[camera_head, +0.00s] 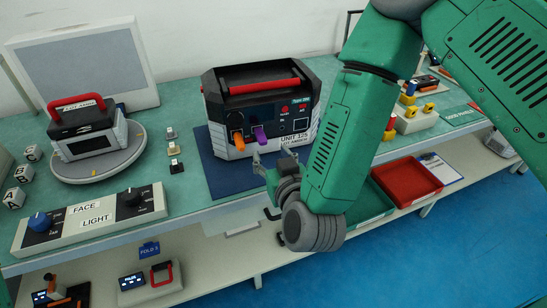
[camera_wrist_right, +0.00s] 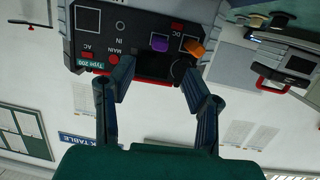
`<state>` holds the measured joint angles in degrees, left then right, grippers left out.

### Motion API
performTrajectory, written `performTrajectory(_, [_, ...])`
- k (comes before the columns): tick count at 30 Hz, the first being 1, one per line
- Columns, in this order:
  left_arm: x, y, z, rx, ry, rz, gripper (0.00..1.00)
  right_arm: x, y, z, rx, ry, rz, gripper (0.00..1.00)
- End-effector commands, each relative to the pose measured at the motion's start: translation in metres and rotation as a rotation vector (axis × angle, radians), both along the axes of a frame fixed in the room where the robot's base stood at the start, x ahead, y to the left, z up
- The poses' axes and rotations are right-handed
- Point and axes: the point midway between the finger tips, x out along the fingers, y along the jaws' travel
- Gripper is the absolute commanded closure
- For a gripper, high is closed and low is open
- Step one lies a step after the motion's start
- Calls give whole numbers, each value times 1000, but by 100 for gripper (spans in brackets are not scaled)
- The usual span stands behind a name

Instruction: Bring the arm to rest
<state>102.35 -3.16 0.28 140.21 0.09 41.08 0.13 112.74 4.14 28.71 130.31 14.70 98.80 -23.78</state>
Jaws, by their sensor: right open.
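My right arm (camera_head: 345,145) comes in from the upper right and reaches down in front of the bench. Its gripper (camera_head: 264,168) is open and looks empty, just in front of the lower right of the black and white unit (camera_head: 262,85). The unit has a red handle, with an orange plug (camera_head: 239,141) and a purple plug (camera_head: 260,136) at its front. In the right wrist view my open fingers (camera_wrist_right: 157,85) point toward the unit's front panel (camera_wrist_right: 140,35), which appears upside down. No contact can be made out. My left gripper is not in view.
The unit stands on a dark blue mat (camera_head: 214,178). Left are a turntable (camera_head: 82,169) with a smaller red-handled device (camera_head: 87,128) and a FACE/LIGHT control box (camera_head: 93,219). Right is a red tray (camera_head: 437,190). A lower shelf holds more devices. Blue floor (camera_head: 400,270) is clear.

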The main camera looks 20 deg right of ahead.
Motion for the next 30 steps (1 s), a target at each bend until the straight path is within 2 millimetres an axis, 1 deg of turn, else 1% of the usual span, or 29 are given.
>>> performTrajectory(1, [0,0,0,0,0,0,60,-5,0,1,0,1,0,57])
performTrajectory(3, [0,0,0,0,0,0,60,-9,0,2,0,0,-1,57])
performTrajectory(8, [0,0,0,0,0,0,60,-13,0,1,0,5,1,57])
performTrajectory(10, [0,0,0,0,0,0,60,-16,-1,-9,1,37,16,57])
performTrajectory(11, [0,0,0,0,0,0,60,-19,-1,-17,1,64,27,57])
performTrajectory(14, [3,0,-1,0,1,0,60,-40,-6,-59,7,214,79,57])
performTrajectory(15, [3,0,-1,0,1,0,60,-53,-10,-82,11,301,103,57])
performTrajectory(17, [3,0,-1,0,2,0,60,-79,-20,-116,14,446,133,57])
performTrajectory(18, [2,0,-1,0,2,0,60,-99,-27,-138,16,549,147,57])
performTrajectory(20, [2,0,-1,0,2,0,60,-132,-42,-166,16,700,157,57])
performTrajectory(21, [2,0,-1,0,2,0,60,-154,-52,-181,14,796,156,57])
performTrajectory(23, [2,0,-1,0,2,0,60,-186,-68,-198,10,931,148,57])
performTrajectory(24, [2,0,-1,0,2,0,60,-206,-78,-207,6,1011,139,57])
performTrajectory(27, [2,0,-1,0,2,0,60,-246,-100,-219,-4,1173,110,57])
performTrajectory(30, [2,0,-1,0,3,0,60,-271,-114,-222,-12,1270,86,57])
